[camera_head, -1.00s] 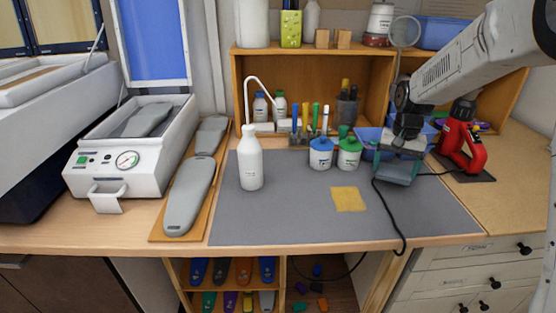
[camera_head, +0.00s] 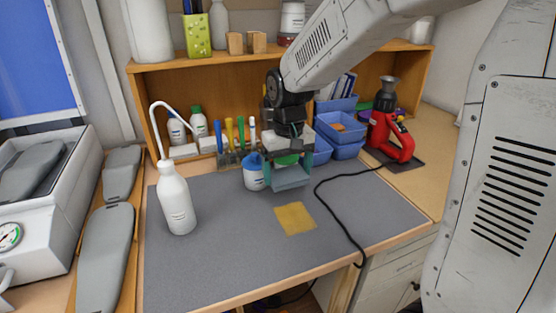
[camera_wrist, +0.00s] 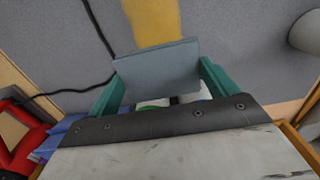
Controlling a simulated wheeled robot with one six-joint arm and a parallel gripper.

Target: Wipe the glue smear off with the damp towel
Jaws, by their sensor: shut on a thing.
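The glue smear is a yellow, roughly square patch (camera_head: 295,218) lying on the grey mat (camera_head: 240,250). It also shows at the top of the wrist view (camera_wrist: 152,20). My gripper (camera_head: 290,178) has teal fingers and is shut on a flat grey-blue piece, which I take for the damp towel (camera_wrist: 158,72). The towel spans between the two fingertips and hides part of the smear in the wrist view. In the head view the gripper is behind the smear, and the towel appears above the mat, apart from the smear.
A white spouted bottle (camera_head: 176,200) stands on the mat's left. A blue-labelled jar (camera_head: 253,174) is just left of my gripper; blue bins (camera_head: 342,130) and a red tool (camera_head: 390,135) are to its right. A black cable (camera_head: 325,200) crosses the mat right of the smear.

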